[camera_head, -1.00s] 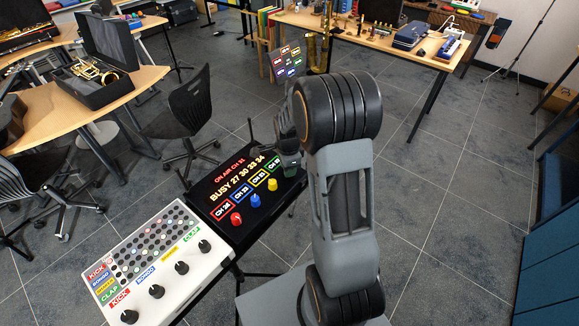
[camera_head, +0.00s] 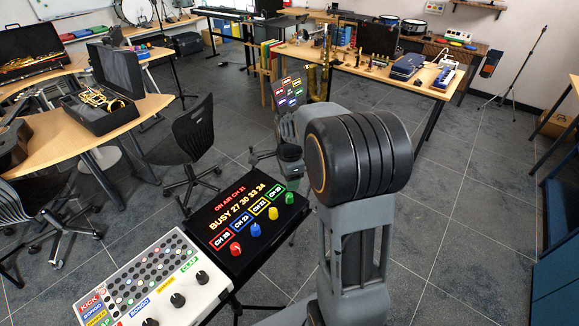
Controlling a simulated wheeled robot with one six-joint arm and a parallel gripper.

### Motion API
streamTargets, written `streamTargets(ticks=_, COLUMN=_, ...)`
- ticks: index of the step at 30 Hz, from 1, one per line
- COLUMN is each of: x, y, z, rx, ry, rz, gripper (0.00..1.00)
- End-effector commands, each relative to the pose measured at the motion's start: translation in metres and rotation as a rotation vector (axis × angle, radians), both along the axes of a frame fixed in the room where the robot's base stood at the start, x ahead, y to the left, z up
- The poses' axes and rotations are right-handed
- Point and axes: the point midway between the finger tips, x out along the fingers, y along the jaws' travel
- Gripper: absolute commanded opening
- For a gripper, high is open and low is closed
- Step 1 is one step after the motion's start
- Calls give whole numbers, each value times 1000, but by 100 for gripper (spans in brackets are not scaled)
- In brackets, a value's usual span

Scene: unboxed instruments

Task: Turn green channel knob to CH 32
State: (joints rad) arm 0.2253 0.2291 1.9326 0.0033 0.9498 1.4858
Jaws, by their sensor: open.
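The black channel panel (camera_head: 217,239) stands at the lower centre. It carries a red knob (camera_head: 235,248), a blue knob (camera_head: 255,230), a yellow knob (camera_head: 273,213) and a green knob (camera_head: 289,198). The panel reads "ON AIR CH 31" and "BUSY 27 30 33 34". My gripper (camera_head: 262,156) is open and empty, above and beyond the green knob, apart from the panel; its fingertips are small and partly unclear.
A white drum machine (camera_head: 205,294) with black knobs stands left of the panel. A small dark sign with coloured labels (camera_head: 289,93) is behind my wrist. A black chair (camera_head: 193,135) stands behind the panel. Tables with instruments are farther back; open floor lies right.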

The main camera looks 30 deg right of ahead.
Motion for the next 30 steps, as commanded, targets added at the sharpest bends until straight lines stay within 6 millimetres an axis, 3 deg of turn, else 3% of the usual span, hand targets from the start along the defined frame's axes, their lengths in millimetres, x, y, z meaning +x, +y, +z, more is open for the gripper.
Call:
streamTargets(ticks=6, x=0, y=0, z=34, rx=0, ry=-3, rz=-1, gripper=54)
streamTargets(ticks=12, x=-1, y=0, z=48, rx=0, ry=-1, rz=-1, gripper=54)
streamTargets(ticks=30, x=-1, y=0, z=50, rx=0, ry=0, rz=-1, gripper=54)
